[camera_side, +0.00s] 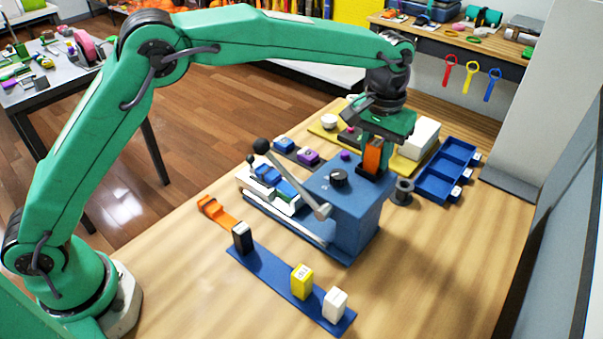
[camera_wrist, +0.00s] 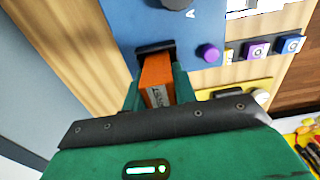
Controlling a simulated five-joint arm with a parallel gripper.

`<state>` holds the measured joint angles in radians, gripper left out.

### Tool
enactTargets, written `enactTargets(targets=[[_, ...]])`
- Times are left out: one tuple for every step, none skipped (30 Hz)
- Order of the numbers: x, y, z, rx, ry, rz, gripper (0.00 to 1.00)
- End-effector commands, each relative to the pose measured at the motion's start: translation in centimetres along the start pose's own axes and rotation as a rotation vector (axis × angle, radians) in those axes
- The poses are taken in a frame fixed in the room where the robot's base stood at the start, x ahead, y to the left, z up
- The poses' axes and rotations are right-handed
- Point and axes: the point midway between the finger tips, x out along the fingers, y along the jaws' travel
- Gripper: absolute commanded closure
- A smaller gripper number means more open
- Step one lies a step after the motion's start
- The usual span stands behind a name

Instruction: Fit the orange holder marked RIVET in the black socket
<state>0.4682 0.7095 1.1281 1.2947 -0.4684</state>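The orange holder (camera_side: 373,155) is upright between the fingers of my gripper (camera_side: 374,142), over the right back corner of the blue machine (camera_side: 352,208). In the wrist view the holder (camera_wrist: 157,72) shows a pale label with dark letters, only partly legible. The green fingers of my gripper (camera_wrist: 158,88) are shut on its sides. The black socket (camera_wrist: 155,46) is a dark-rimmed slot on the machine's blue top, right at the holder's far end. In the side view the socket (camera_side: 366,173) is partly hidden; I cannot tell how deep the holder sits in it.
A black knob (camera_side: 338,178) and a purple button (camera_side: 346,155) stand on the machine top. A ball-ended lever (camera_side: 290,178) runs along its left. A blue rail (camera_side: 272,275) carries black, yellow and white blocks in front. A blue compartment tray (camera_side: 447,171) lies to the right.

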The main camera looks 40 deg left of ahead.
Motion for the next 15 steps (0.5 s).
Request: enactTargets(targets=[[1.44, -0.05, 0.07, 0.001, -0.014, -0.007, 0.54], [1.44, -0.05, 0.07, 0.001, -0.014, -0.007, 0.53], [1.44, -0.06, 0.06, 0.001, -0.013, -0.007, 0.51], [1.45, -0.10, 0.04, 0.000, -0.013, -0.007, 0.51], [1.45, -0.14, 0.02, 0.000, -0.013, -0.007, 0.51], [1.45, -0.20, -0.01, -0.001, -0.013, -0.007, 0.51], [1.45, -0.24, -0.03, -0.002, -0.013, -0.007, 0.51], [1.45, -0.28, -0.05, -0.002, -0.013, -0.007, 0.51], [1.45, -0.32, -0.07, -0.003, -0.013, -0.007, 0.51], [1.45, -0.34, -0.08, -0.003, -0.013, -0.007, 0.51], [1.45, -0.34, -0.08, -0.003, -0.013, -0.007, 0.51], [1.45, -0.34, -0.08, -0.003, -0.013, -0.007, 0.51], [1.45, -0.34, -0.08, -0.003, -0.013, -0.007, 0.51], [1.44, -0.34, -0.08, -0.003, -0.013, -0.007, 0.51], [1.44, -0.34, -0.08, -0.003, -0.013, -0.007, 0.51]])
